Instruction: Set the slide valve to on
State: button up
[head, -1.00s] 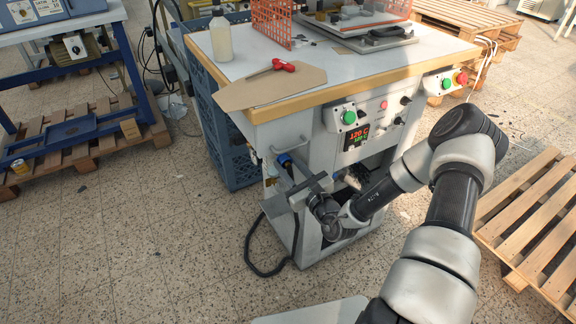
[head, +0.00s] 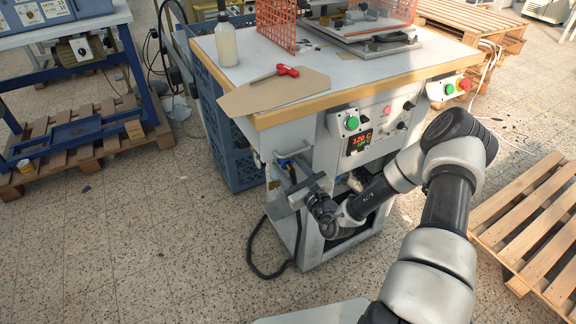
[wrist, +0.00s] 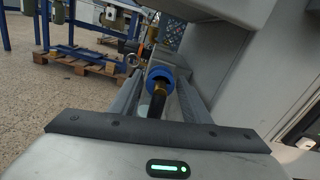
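The slide valve shows in the wrist view as a blue ring-shaped sleeve (wrist: 160,76) on a brass fitting with a black hose below it. My gripper (wrist: 163,84) is open, with one finger on each side of the blue sleeve. I cannot tell whether either finger touches it. A bit of the blue sleeve (head: 285,162) shows there, and the rest is mostly hidden by my gripper. The sleeve's on or off position is not readable.
The machine's side panel stands close to the right of my gripper. A black hose (head: 254,262) loops down to the floor. A blue crate (head: 231,150) stands behind. A wooden pallet (head: 530,225) lies at the right. The tiled floor at the left is open.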

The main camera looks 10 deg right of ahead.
jog(key=p+v, duration=0.2)
jog(key=v, duration=1.5)
jog(key=shift+s+p, duration=0.2)
jog(key=shift+p, duration=0.2)
